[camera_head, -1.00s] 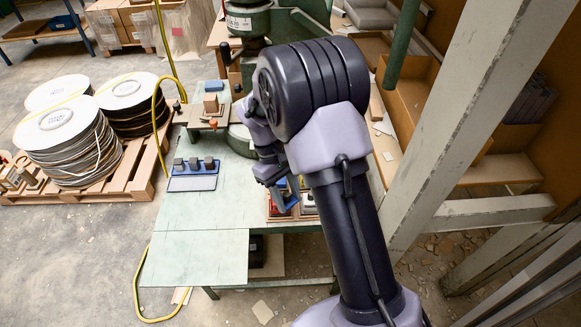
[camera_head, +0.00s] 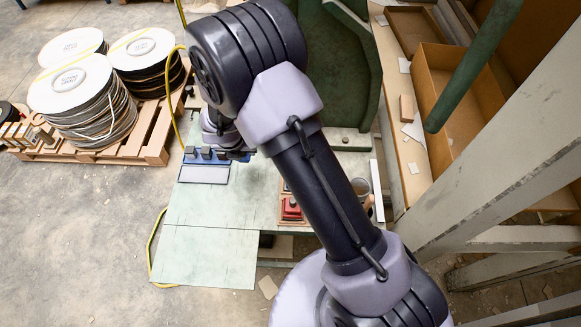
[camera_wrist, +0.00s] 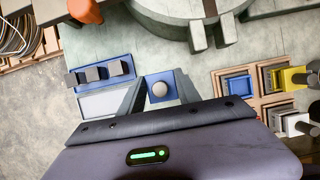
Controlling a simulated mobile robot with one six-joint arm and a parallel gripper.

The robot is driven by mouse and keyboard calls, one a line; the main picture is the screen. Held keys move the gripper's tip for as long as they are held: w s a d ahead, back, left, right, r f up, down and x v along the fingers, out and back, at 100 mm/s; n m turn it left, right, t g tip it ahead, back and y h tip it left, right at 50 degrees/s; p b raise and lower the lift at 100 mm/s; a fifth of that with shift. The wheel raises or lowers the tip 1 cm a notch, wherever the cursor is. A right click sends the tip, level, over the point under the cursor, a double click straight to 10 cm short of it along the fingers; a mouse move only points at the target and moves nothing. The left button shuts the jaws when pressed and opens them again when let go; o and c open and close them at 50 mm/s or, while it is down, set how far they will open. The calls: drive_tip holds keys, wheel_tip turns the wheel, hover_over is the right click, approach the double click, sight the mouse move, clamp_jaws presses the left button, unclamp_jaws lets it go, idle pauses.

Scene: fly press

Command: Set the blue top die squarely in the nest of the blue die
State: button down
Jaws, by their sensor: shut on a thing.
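The blue top die (camera_wrist: 155,98), a small blue square plate with a pale round knob on top, shows between my gripper's fingers (camera_wrist: 159,78) in the wrist view. My gripper is shut on it. A blue stepped square piece (camera_wrist: 238,85), possibly the blue die, sits in a wooden tray to the right, apart from my gripper. I cannot tell whether it has a nest. In the head view my arm hides the fingers and the top die.
A blue holder with grey blocks (camera_wrist: 76,80) lies left of my gripper. The round green press base (camera_wrist: 175,12) and an orange knob (camera_wrist: 86,10) are beyond. The table's front (camera_head: 205,250) is clear.

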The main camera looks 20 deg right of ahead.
drive_tip(key=s+d+b, duration=0.3)
drive_tip(key=d, duration=0.1)
drive_tip(key=s+d+f+b, duration=0.1)
drive_tip(key=s+d+b, duration=0.1)
drive_tip(key=d, duration=0.3)
drive_tip(key=s+d+b, duration=0.3)
drive_tip(key=d+b, duration=0.1)
drive_tip(key=shift+s+d+f, duration=0.2)
drive_tip(key=shift+s+f, duration=0.1)
drive_tip(key=shift+f, duration=0.1)
wheel_tip(320, 180, down, 4)
drive_tip(key=b, duration=0.3)
drive_tip(key=shift+r+b, duration=0.15)
drive_tip(key=shift+b, duration=0.2)
drive_tip(key=shift+r+p, duration=0.3)
drive_tip(key=shift+f, duration=0.15)
drive_tip(key=c, duration=0.9)
unclamp_jaws()
drive_tip(key=shift+o, duration=0.2)
